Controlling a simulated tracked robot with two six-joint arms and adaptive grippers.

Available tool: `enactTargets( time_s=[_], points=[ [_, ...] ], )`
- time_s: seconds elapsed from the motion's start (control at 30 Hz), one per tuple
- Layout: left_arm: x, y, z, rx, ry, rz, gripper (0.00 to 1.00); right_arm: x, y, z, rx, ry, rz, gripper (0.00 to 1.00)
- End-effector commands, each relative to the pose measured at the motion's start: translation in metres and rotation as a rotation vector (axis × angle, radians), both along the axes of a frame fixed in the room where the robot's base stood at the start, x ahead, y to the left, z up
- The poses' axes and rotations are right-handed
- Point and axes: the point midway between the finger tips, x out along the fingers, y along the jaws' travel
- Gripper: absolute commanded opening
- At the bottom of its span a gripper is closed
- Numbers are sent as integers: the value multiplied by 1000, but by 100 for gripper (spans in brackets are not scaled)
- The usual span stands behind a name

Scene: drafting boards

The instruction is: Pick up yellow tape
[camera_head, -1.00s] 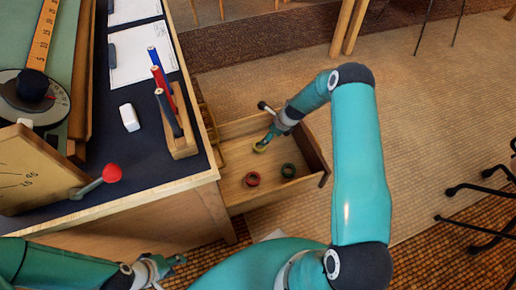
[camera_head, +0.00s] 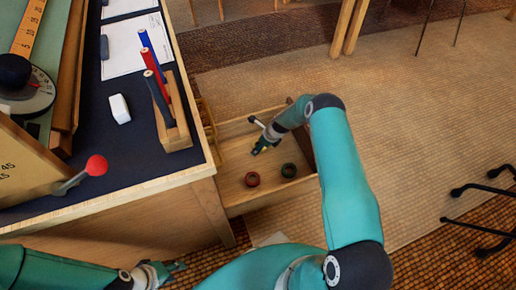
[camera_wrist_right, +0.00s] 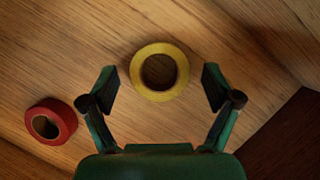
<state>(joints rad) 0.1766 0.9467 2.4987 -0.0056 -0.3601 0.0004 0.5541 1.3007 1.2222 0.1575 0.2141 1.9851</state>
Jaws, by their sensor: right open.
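The yellow tape (camera_wrist_right: 159,96) is a flat ring on the wooden drawer floor in the right wrist view. My right gripper (camera_wrist_right: 160,88) is open, with one finger on each side of the ring and a gap on both sides. In the head view the right gripper (camera_head: 259,148) reaches down into the open drawer (camera_head: 235,200) and hides the yellow tape. My left gripper (camera_head: 177,268) is low in the head view, below the desk edge and away from the drawer; its jaws are too small to read.
A red tape (camera_head: 252,180) and a green tape (camera_head: 289,170) lie nearer in the drawer. The red one also shows in the right wrist view (camera_wrist_right: 65,117). The desk (camera_head: 110,175) holds a pen block (camera_head: 175,130) and a white eraser (camera_head: 119,108). The drawer walls surround the right gripper.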

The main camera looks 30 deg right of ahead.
Motion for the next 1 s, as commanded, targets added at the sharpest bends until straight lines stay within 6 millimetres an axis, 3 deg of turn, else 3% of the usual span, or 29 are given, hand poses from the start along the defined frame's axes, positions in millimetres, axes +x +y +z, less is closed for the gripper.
enactTargets(
  time_s=[0.2,0.57,1.0],
  points=[
    [0,0,0,0,0,0,40,0,0,0,0,0,0,89],
    [0,0,0,0,0,0,40,0,0,0,0,0,0,32],
    [0,0,4,0,0,0,40,1,0,8,0,-1,1,32]
  ],
)
